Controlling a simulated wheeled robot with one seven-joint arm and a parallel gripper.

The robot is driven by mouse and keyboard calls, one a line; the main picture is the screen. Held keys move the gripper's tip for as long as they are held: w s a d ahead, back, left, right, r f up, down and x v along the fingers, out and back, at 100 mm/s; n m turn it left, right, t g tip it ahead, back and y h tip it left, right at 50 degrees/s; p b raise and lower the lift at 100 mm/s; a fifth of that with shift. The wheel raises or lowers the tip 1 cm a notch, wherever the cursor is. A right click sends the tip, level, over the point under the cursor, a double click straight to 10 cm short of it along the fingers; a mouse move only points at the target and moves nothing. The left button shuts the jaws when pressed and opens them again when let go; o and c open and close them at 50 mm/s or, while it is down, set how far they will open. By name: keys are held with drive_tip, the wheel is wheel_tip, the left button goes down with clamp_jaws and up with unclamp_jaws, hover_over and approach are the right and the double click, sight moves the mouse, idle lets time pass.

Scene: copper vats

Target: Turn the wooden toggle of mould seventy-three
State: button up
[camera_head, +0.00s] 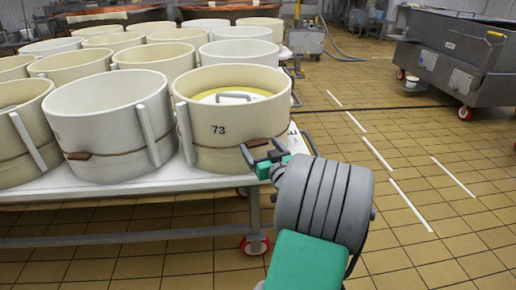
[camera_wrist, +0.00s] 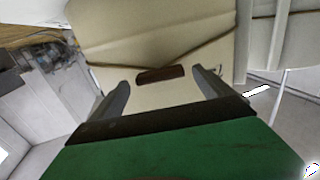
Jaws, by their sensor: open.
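Mould seventy-three (camera_head: 232,115) is a cream round tub marked 73 at the front right corner of the table, with a yellowish disc and a handle inside. Its brown wooden toggle (camera_head: 258,142) is low on its wall, partly behind my gripper in the head view. My gripper (camera_head: 275,141) is at the mould's right front side. In the wrist view the toggle (camera_wrist: 160,74) lies between the spread fingertips of my gripper (camera_wrist: 160,79), nearly level and slightly tilted. The fingers stand apart from it on both sides; I cannot tell whether they touch the wall.
A similar mould (camera_head: 110,125) with a brown toggle stands close on the left. More moulds fill the white table (camera_head: 90,190). A grey wheeled vat (camera_head: 455,60) stands at the back right. The tiled floor (camera_head: 440,240) on the right is free.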

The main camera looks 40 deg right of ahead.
drive_tip(key=shift+x, duration=1)
drive_tip(key=shift+c, duration=0.2)
drive_tip(key=shift+a, duration=0.1)
drive_tip(key=c, duration=1.3)
